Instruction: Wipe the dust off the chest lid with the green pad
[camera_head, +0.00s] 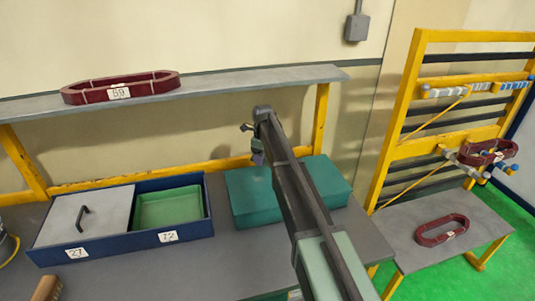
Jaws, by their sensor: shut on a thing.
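A teal chest (246,187) with a flat lid stands on the grey bench, partly hidden behind my arm. I cannot make out dust on its lid at this size. My gripper (257,158) is small in the view, above the chest's back edge by the arm's far end. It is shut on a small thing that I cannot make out. I cannot pick out a green pad for certain.
A blue box (130,250) holds a grey handled lid (85,216) and a green tray (169,206). A shelf (215,81) above bears a dark red ring (120,88). A yellow rack (395,120) and a side table (480,215) with another red ring (442,230) stand right.

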